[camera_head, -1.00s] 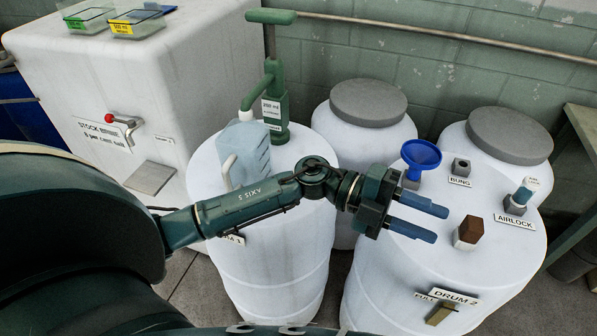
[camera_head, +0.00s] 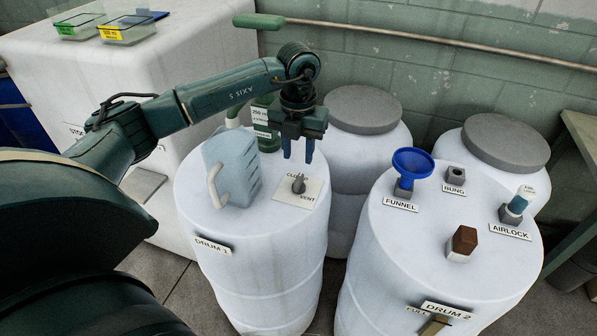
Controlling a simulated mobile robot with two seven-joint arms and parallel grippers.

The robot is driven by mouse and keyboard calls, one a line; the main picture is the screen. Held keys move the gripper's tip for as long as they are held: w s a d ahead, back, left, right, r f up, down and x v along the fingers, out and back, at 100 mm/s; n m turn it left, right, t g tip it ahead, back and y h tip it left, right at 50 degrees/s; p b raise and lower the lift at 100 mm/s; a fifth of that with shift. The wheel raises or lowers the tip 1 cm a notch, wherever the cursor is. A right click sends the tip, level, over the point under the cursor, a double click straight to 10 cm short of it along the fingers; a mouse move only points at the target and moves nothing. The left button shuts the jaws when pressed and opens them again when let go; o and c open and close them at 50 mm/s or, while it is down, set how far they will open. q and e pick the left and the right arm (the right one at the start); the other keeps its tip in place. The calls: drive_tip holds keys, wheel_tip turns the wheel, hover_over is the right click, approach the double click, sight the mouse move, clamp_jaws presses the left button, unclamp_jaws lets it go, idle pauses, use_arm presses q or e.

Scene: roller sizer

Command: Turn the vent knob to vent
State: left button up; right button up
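The vent knob (camera_head: 298,184) is a small grey knob on a pale plate (camera_head: 312,193) on top of the white drum labelled DRUM 1 (camera_head: 262,260). The plate reads VENT at its lower right; the other word, toward the upper left, is partly covered by the knob. My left gripper (camera_head: 298,156) points down just above the knob, its two blue fingers apart with a gap between them. It looks empty and does not appear to touch the knob. My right gripper is not in view.
A pale blue jug (camera_head: 230,165) stands left of the knob on the same drum. A green pump (camera_head: 265,120) is behind. DRUM 2 (camera_head: 400,270) at right carries a blue funnel (camera_head: 413,165), a bung (camera_head: 455,175), an airlock (camera_head: 516,206) and a brown block (camera_head: 463,242).

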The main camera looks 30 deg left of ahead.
sight(299, 179)
use_arm(q)
wheel_tip(299, 179, down, 7)
drive_tip(key=shift+d+f+p, duration=0.1)
drive_tip(key=shift+f+p, duration=0.05)
drive_tip(key=shift+p, duration=0.15)
drive_tip(key=shift+c, duration=0.5)
clamp_jaws()
